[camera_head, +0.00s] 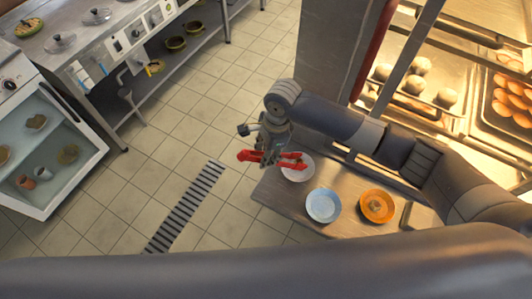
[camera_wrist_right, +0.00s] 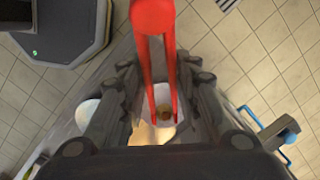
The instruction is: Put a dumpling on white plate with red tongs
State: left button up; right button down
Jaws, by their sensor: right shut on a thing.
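The red tongs (camera_head: 290,161) are held in my right gripper (camera_head: 272,148), which is shut on them. They lie roughly level above the left end of the steel counter. In the right wrist view the red tongs (camera_wrist_right: 154,20) run between my fingers, with their two arms apart. A brownish lump, perhaps a dumpling (camera_wrist_right: 165,113), shows between the tong arms over a pale surface; I cannot tell whether it is gripped. The white plate (camera_head: 302,174) is under the tongs, partly hidden by them. My left gripper is not in view.
A light blue plate (camera_head: 323,205) and an orange plate (camera_head: 377,207) with a small brownish item sit to the right on the counter (camera_head: 285,203). Lit shelves with trays of buns (camera_head: 447,97) stand behind. Tiled floor (camera_head: 195,135) lies open to the left.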

jog(key=c, duration=1.5)
grip_release()
jog(key=shift+c, duration=0.2)
notch_tip(320, 180, up, 10)
jog(key=p, duration=1.3)
jog(key=shift+c, duration=0.2)
